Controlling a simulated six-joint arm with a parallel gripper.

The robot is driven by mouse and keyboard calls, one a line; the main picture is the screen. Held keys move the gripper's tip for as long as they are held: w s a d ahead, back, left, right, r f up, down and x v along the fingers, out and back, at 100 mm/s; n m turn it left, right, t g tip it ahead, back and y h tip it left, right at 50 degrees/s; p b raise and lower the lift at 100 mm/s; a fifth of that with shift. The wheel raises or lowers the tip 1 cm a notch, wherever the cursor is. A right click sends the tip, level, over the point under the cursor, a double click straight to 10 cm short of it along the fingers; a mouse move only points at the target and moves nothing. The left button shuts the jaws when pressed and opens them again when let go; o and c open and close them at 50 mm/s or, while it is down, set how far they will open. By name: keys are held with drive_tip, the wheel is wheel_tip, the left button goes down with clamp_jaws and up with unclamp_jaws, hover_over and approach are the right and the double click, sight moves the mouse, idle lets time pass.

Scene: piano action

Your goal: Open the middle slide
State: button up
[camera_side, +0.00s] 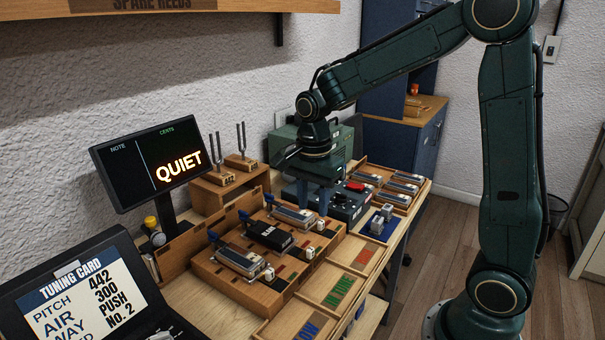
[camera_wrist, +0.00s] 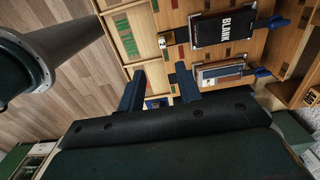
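A wooden board (camera_side: 210,270) carries three units in a row, each with a blue tab at its left end. The middle one is a black block marked BLANK (camera_side: 268,236), which also shows in the wrist view (camera_wrist: 222,27). A silver unit (camera_side: 240,260) lies in front of it and another silver unit (camera_side: 293,214) behind it. Small white knobs sit by their right ends, one (camera_side: 310,252) near the black block. I cannot tell which part is the slide. My gripper (camera_side: 313,208) points down near the rear silver unit. In the wrist view its fingers (camera_wrist: 160,88) are apart, with nothing held.
A dark box with a red part (camera_side: 350,200) and several silver reeds (camera_side: 403,187) lie behind and right of the gripper. Labelled wooden trays (camera_side: 338,292) run along the front edge. Tuning forks (camera_side: 241,150) and a QUIET display (camera_side: 150,165) stand at left.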

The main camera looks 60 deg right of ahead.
drive_tip(key=shift+r, duration=0.95)
drive_tip(key=s+a+r+n+t, duration=0.2)
drive_tip(key=s+r+n, duration=0.1)
drive_tip(key=s+n, duration=0.6)
drive_tip(key=s+a+r+n+t, duration=0.2)
drive_tip(key=s+r+n+t, duration=0.1)
drive_tip(key=s+n, duration=0.6)
drive_tip(key=shift+r+t, duration=0.3)
drive_tip(key=shift+r, duration=0.3)
idle(0.5)
